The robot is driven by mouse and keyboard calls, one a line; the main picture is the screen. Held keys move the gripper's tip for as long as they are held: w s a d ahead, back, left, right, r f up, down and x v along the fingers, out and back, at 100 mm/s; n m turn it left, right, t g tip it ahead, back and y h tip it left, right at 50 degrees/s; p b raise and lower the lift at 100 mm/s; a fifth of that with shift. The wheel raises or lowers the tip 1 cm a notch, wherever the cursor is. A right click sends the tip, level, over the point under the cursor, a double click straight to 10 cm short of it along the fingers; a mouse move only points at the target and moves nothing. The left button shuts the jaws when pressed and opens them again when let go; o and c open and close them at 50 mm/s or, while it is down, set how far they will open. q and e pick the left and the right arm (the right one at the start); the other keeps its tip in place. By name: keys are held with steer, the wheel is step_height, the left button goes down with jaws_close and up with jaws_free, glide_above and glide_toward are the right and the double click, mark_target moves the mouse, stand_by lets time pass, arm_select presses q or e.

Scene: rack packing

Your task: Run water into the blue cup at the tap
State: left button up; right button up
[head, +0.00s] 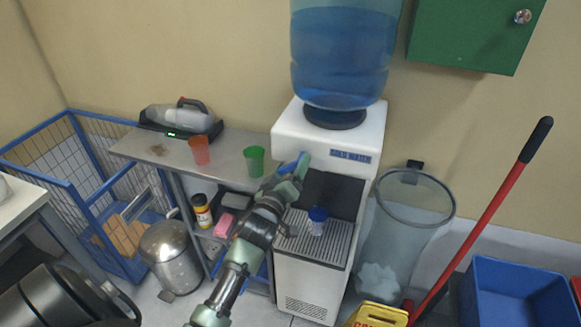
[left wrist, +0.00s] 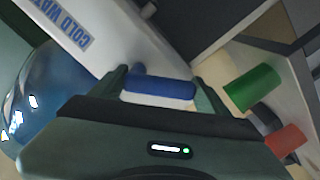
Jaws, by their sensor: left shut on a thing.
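My left gripper (head: 293,170) is at the dispenser's front, left of the COLD WATER label and above and left of the cup. It is shut on a blue piece (head: 302,163) that looks like the tap's handle. In the left wrist view, a blue and white piece (left wrist: 158,90) sits between the fingers of my left gripper (left wrist: 160,80). The tap's spout is hidden. My right gripper is out of view.
A grey side table (head: 178,152) left of the dispenser holds an orange cup (head: 199,150) and a green cup (head: 253,160). A clear bin (head: 400,240), a red-handled mop (head: 490,205) and a blue tub (head: 515,290) stand to the right. A steel bin (head: 171,256) stands left.

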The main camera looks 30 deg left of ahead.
arm_select(q)
steer(key=o, duration=2.1)
steer(key=shift+s, duration=0.15)
steer(key=b+v, duration=0.1)
steer(key=v, duration=0.6)
steer(key=shift+s+b, duration=0.25)
steer(key=shift+b, duration=0.05)
